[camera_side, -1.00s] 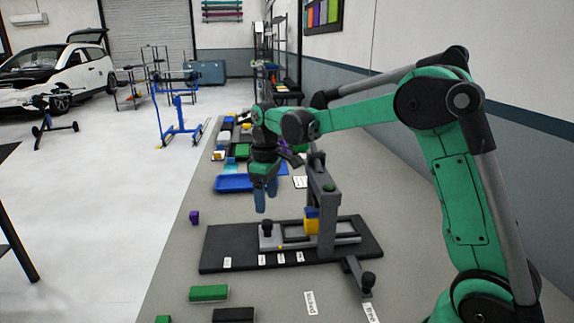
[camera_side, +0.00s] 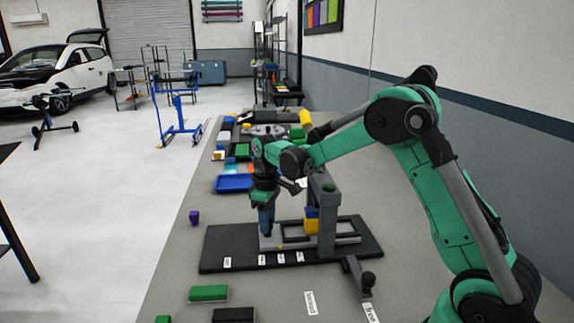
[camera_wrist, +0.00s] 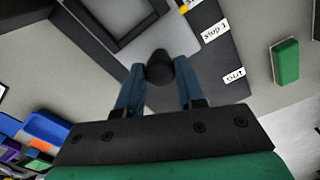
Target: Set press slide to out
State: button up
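The press slide (camera_side: 350,239) is a grey frame lying along the dark base plate, running under the press column; it also shows in the wrist view (camera_wrist: 123,32). Its black knob (camera_wrist: 160,67) stands at its outer end and is hidden behind the fingers in the side view. My gripper (camera_side: 266,229) points down at the slide's left end. In the wrist view my gripper (camera_wrist: 160,80) has its blue fingers apart, one on each side of the knob, with small gaps visible. The "out" label (camera_wrist: 234,75) and the "stop 1" label (camera_wrist: 214,36) lie on the base plate.
A second knobbed lever (camera_side: 367,280) is at the front right. Green (camera_side: 208,293) and purple (camera_side: 194,217) blocks and a blue tray (camera_side: 233,184) lie apart.

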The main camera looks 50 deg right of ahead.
grip_shut()
dwell(1.1)
